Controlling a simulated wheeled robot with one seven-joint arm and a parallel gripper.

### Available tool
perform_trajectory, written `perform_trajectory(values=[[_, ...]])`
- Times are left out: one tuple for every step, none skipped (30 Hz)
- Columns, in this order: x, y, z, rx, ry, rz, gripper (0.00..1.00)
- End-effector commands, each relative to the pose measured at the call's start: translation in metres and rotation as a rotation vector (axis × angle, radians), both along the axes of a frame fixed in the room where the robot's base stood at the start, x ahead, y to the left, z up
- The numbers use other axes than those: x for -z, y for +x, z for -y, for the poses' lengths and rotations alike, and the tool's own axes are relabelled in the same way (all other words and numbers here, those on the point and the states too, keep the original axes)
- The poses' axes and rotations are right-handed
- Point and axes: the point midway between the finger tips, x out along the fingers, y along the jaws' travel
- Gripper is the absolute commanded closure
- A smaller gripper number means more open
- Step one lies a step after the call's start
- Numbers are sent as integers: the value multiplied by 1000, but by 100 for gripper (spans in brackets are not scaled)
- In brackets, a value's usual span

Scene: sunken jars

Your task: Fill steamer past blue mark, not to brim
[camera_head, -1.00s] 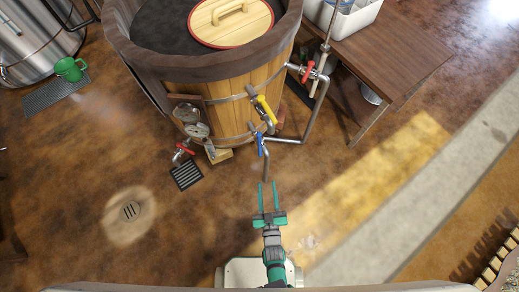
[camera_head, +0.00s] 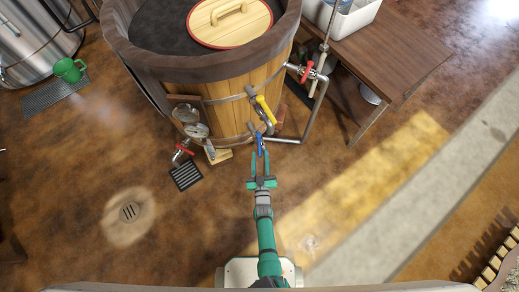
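The steamer looks to be the large round wooden vat (camera_head: 228,105) with a dark rim and a round wooden lid (camera_head: 230,20) on top. A yellow-handled valve (camera_head: 264,108) and a blue-handled valve (camera_head: 260,143) sit on pipes at its front. A red-handled valve (camera_head: 307,71) is on the pipe at the right, and another red handle (camera_head: 183,149) is low at the left. A round gauge (camera_head: 196,131) is on the vat's front. My gripper (camera_head: 260,165) is open, its fingers at either side of the blue handle's lower end. Contact cannot be told. No blue mark or water level is visible.
A brown wooden table (camera_head: 388,50) with a white bin (camera_head: 345,15) stands at the right. A black grate (camera_head: 186,175) and floor drain (camera_head: 129,212) lie front left.

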Motion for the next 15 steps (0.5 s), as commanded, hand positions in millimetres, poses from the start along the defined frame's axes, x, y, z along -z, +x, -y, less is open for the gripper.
perform_trajectory(values=[[0,9,-2,0,2,1,65],[0,13,-2,0,3,0,65],[0,18,-2,1,1,0,65],[0,22,-1,2,1,0,65],[0,24,-2,0,1,0,65],[0,28,-1,1,1,-1,65],[0,30,-2,1,0,0,65],[0,32,-2,0,1,0,65],[0,34,-2,0,1,-1,65],[0,35,-3,-1,1,-1,65],[1,36,-3,-2,1,-1,65],[1,37,-4,-3,1,-3,65],[1,37,-4,-4,1,-2,65],[1,38,-5,-4,1,-2,65],[1,38,-5,-5,1,-2,65]])
